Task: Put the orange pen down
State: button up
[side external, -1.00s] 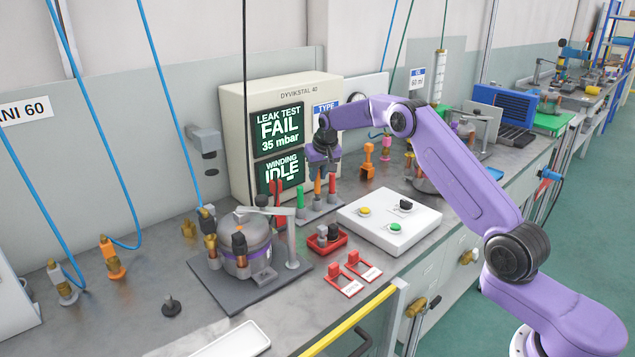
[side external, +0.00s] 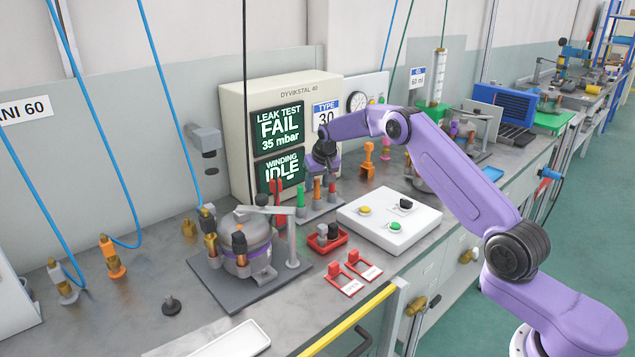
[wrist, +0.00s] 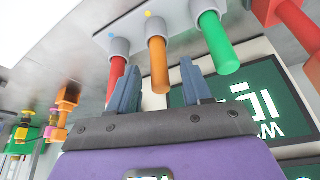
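The orange pen (wrist: 158,65) stands in the middle cup of a pen holder (wrist: 150,27), between a red pen (wrist: 116,76) and a green pen (wrist: 218,45). In the side external view the orange pen (side external: 317,190) is upright, just below my gripper (side external: 318,166). In the wrist view my gripper (wrist: 158,72) is open, with its two blue fingers apart on either side of the orange pen. A gap shows between the pen and each finger there. The left finger partly hides the red pen. The fingers are too small to make out in the side view.
A tester with green screens (side external: 277,135) stands close behind the holder. A white button box (side external: 389,222) lies in front and right. A compressor (side external: 245,245) on a dark plate stands left. An orange fitting (side external: 368,160) stands to the right.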

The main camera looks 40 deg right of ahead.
jog(key=shift+r, duration=0.15)
jog(key=v, duration=1.7)
jog(key=s+a+n+g+y, duration=0.2)
jog(key=s+a+n, duration=0.6)
jog(key=s+a, duration=1.3)
jog(key=s+d+f+n, duration=0.2)
jog(key=s, duration=0.7)
jog(key=s+d+f+n+g, duration=0.1)
jog(key=s+d+n, duration=0.1)
jog(key=s, duration=0.8)
jog(key=s+d+f+n+g, duration=0.1)
jog(key=s+n, duration=0.3)
jog(key=s, duration=0.5)
jog(key=shift+s+d+f, duration=0.25)
jog(key=shift+d+f, duration=0.2)
jog(key=shift+f, duration=0.4)
